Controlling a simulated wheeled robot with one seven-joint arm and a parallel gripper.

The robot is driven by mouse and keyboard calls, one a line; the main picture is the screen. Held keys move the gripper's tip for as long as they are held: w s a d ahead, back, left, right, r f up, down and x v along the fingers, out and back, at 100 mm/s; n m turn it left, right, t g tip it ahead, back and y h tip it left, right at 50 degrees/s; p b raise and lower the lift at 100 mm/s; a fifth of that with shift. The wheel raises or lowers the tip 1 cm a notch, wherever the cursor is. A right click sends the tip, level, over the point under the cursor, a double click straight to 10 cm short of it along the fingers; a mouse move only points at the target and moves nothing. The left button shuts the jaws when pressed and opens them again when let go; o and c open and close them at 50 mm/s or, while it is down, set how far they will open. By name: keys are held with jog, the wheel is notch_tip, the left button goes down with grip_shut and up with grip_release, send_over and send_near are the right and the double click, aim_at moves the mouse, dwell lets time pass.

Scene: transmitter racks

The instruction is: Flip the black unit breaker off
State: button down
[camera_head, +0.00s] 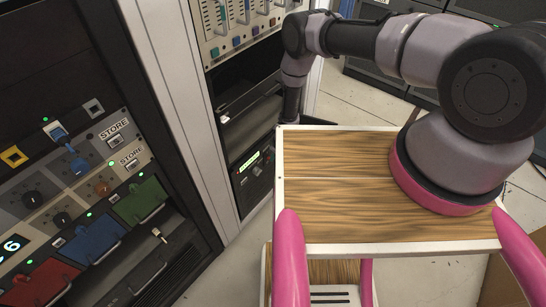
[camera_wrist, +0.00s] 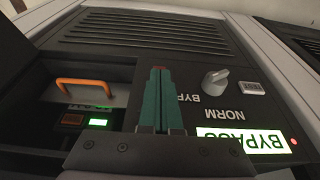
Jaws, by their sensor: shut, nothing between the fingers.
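My gripper (camera_wrist: 160,75) shows in the wrist view as two teal fingers pressed together with nothing between them. It points at a black rack panel (camera_wrist: 125,105). A small reddish patch shows at the fingertips; I cannot tell whether it is part of the breaker. In the head view, a black unit with a green display (camera_head: 250,160) stands in the middle rack, and my gripper is hidden near there. I cannot make out the breaker's lever or its position.
Right of the fingers are a grey knob (camera_wrist: 215,80), a TEST button (camera_wrist: 251,87) and a lit BYPASS sign (camera_wrist: 240,140). An orange handle (camera_wrist: 84,84) stands out at left. A control rack (camera_head: 90,190) is at left in the head view. Pale floor shows right of the racks.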

jog(key=shift+s+d+f, duration=0.25)
jog(key=shift+d+f, duration=0.05)
jog(key=shift+f, duration=0.3)
dwell(0.3)
jog(key=shift+s+d+f, duration=0.1)
jog(key=shift+f, duration=0.2)
jog(key=shift+f, duration=0.15)
dwell(0.7)
